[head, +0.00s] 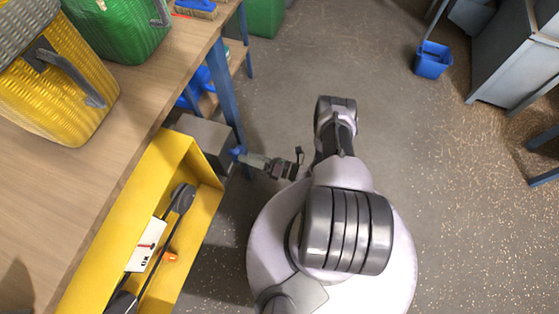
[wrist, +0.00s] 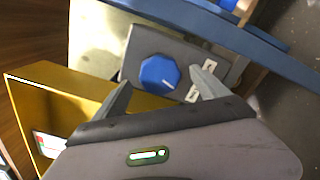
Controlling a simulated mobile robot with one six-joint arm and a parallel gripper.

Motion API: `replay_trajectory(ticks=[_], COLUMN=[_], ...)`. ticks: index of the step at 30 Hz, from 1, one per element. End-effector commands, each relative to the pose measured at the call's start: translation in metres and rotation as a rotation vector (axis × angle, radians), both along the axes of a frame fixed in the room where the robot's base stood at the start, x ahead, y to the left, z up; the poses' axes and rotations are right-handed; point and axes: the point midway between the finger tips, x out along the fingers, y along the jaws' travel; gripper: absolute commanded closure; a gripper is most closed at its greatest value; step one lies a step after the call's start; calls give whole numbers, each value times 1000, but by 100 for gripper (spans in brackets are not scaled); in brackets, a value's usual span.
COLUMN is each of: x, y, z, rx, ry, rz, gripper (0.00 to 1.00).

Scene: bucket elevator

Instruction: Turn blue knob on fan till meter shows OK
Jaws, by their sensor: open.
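The blue knob (wrist: 160,75) sits on the face of a grey box (wrist: 140,44) in the wrist view. A white line on it points to the right. It also shows small in the head view (head: 238,152). My gripper (wrist: 161,80) is open, its fingers either side of the knob in the picture; I cannot tell whether they touch it. In the head view my gripper (head: 248,158) reaches the knob from the right. The white meter (head: 147,245) with a red needle and an OK mark is in the yellow housing; whether the needle is at OK is unclear.
The yellow housing (head: 130,190) with belt and pulley stands beside the wooden bench (head: 125,160). A blue bench leg (head: 224,90) is close to the grey box. Yellow and green baskets stand on the bench.

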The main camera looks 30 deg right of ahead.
Motion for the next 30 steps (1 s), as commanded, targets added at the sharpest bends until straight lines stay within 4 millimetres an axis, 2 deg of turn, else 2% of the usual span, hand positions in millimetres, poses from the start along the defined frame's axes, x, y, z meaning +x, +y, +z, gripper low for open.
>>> replay_trajectory(ticks=[6, 12, 17, 30], x=[-58, -93, -103, -102], y=[-43, -68, -73, -73], z=[2, 1, 0, 0], rx=[-1, -1, -1, 0], ry=[0, -1, 0, 0], rz=[-10, -4, 1, 1], gripper=[16, 16, 16, 16])
